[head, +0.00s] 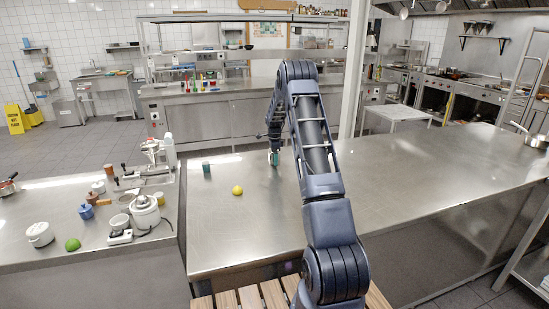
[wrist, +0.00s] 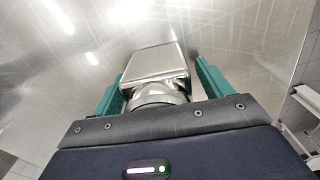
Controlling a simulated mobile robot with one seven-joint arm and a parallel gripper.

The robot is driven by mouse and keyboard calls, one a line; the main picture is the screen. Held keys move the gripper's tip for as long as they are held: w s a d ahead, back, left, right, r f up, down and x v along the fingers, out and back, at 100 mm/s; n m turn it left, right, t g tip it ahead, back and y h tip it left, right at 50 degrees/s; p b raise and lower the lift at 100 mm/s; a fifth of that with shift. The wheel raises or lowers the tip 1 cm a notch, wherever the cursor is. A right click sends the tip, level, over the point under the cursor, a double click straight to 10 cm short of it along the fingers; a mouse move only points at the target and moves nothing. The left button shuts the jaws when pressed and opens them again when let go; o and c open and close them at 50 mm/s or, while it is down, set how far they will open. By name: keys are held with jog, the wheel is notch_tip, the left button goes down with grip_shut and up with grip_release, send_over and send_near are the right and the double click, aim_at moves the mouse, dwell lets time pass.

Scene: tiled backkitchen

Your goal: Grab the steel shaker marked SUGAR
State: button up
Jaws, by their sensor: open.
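In the wrist view a shiny steel container (wrist: 155,66) with a flat-faced body and a rounded neck lies between the fingers of my gripper (wrist: 160,72). No SUGAR marking can be read on it, so I cannot confirm that it is the shaker. The teal fingers are open, one on each side of it, with a gap showing at least on the right; contact on the left is unclear. In the head view my gripper (head: 274,157) is low over the far part of the steel counter (head: 260,225), and the container cannot be made out there.
A small teal-grey cup (head: 206,167) and a yellow lemon (head: 237,190) stand left of my gripper on the counter. The left counter holds a white pot (head: 40,234), a green lime (head: 72,245) and several other items.

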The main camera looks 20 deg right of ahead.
jog(key=c, duration=1.1)
jog(key=shift+c, duration=0.2)
